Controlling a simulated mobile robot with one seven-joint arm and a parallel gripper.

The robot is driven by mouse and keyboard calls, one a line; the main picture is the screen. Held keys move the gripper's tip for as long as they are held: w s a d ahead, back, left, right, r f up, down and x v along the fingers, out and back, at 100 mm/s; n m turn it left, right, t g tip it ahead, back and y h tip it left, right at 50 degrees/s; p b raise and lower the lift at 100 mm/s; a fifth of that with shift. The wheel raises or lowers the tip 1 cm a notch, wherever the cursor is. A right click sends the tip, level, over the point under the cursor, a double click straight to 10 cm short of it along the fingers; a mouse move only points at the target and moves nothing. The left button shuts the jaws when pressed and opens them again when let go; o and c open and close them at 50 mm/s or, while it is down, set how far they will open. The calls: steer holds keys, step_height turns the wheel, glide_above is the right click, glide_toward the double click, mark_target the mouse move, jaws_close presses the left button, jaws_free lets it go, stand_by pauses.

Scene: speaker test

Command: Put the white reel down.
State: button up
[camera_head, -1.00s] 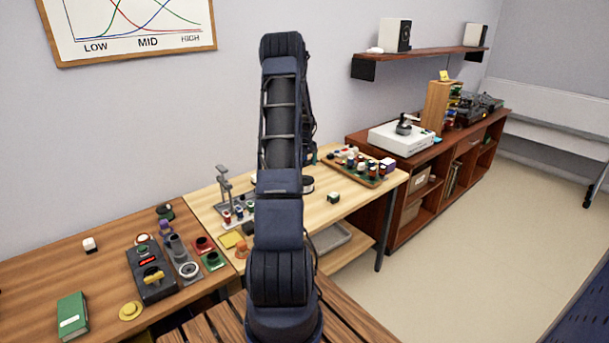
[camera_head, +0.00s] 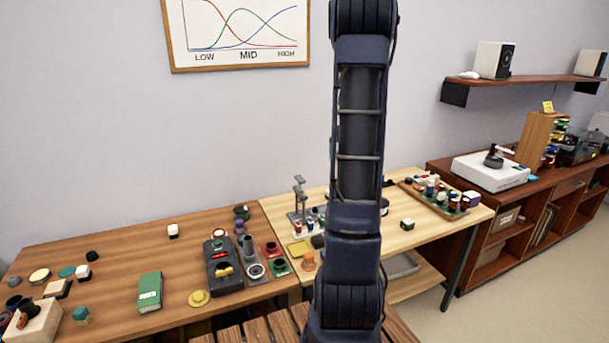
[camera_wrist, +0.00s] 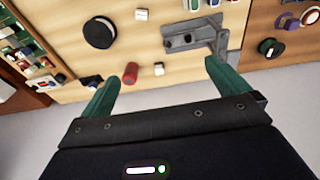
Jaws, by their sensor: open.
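My gripper (camera_wrist: 163,82) is open in the wrist view, with its two green fingers apart and nothing held between them. Beyond the fingertips is the pale wooden table (camera_wrist: 80,62). In the head view a dark and white piece (camera_head: 385,206) shows partly behind my arm. My gripper is hidden in the head view.
A tray of coloured pieces (camera_head: 441,199) sits on the table's right side.

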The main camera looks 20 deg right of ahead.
steer(key=s+a+r+t, duration=0.1)
steer(key=s+a+r, duration=0.45)
steer(key=a, duration=0.45)
steer(key=s+a+r+t, duration=0.1)
steer(key=s+a+r, duration=0.5)
steer(key=a, duration=0.4)
steer(key=s+a+f, duration=0.1)
steer(key=s+a, duration=0.4)
steer(key=s, duration=0.4)
steer(key=s+a+f+t, duration=0.1)
steer(key=s+a, duration=0.4)
steer(key=s, duration=0.4)
steer(key=shift+a+f, duration=0.15)
